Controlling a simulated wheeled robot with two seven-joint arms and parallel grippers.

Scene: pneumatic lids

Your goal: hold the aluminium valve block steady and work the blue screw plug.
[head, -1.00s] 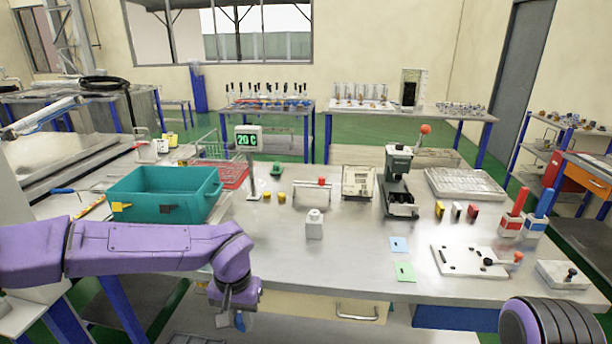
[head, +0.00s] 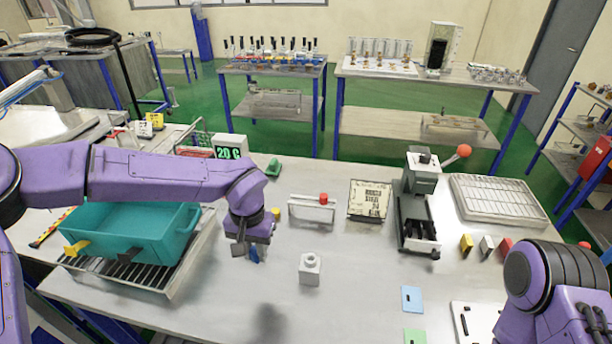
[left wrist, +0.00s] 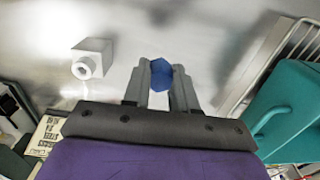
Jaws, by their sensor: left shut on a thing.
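The aluminium valve block (head: 310,268) stands upright and free on the bench, a light grey cube with a round raised port on top. It also shows in the left wrist view (left wrist: 90,66), with the port's opening visible. My left gripper (head: 250,250) is left of the block, above the bench and apart from it. It is shut on the blue screw plug (left wrist: 161,75), which sits between the fingertips; the plug's tip also shows below the gripper in the head view (head: 254,257). My right arm shows at the lower right, but its gripper is out of view.
A teal crate (head: 131,232) on a rack is left of my left gripper. Behind stand a small stand with a red knob (head: 323,199), a label board (head: 368,200) and a press (head: 418,195). Blue (head: 411,298) and green cards lie right of the block. The bench around the block is clear.

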